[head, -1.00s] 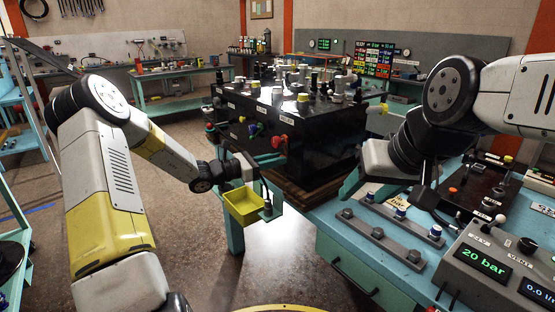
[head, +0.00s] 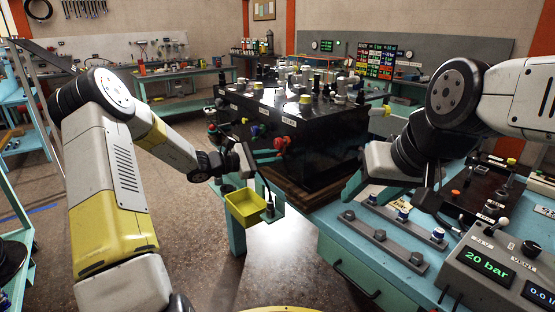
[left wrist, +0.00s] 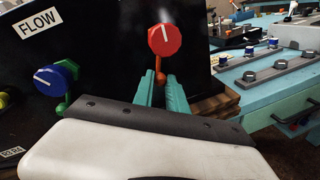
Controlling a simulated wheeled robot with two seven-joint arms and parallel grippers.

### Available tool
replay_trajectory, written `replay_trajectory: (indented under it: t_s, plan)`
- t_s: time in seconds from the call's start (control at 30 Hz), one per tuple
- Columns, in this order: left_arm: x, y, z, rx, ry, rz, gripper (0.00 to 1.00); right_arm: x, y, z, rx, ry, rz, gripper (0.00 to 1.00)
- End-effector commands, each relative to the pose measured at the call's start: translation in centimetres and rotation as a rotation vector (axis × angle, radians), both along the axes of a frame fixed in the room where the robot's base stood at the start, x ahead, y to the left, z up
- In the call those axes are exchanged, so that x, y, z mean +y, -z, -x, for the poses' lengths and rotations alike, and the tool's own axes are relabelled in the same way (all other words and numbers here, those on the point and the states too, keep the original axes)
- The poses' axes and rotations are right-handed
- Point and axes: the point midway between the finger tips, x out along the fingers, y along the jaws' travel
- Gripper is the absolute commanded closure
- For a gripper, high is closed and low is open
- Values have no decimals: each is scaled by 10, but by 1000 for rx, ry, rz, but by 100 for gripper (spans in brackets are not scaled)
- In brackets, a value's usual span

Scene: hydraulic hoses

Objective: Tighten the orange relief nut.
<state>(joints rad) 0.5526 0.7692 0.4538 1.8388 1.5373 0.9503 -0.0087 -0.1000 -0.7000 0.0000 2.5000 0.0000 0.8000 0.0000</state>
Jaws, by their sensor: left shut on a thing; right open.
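The orange relief nut (left wrist: 160,78) sits on a stem just below a red knob (left wrist: 163,40) with a white mark, on the front of a black manifold block. My left gripper (left wrist: 166,84) has its teal fingers closed around the orange part below the knob. In the head view my left gripper (head: 262,158) is at the block's front face, by the red knob (head: 282,142); the nut is too small to make out there. My right gripper (head: 368,190) is open and empty above the left end of the teal bench, partly hidden by its own housing.
The black block (head: 320,150) carries many fittings on top. A blue knob (left wrist: 57,75) is left of the nut. A yellow bin (head: 243,208) is below my left gripper. On the teal bench, a console (head: 490,265) reads 20 bar, beside a grey valve rail (head: 385,240).

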Motion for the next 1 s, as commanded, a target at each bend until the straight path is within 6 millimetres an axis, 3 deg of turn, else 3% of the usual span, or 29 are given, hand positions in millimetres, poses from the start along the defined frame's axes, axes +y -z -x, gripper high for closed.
replay_trajectory:
  t_s: [0.4, 1.0]
  plan:
    - [8, -6, -9, -168, -2, -138, 100, 0, 0, 0, 0, 0, 0, 45]
    - [9, -7, -10, -197, -2, -162, 100, 0, 0, 0, 0, 0, 0, 45]
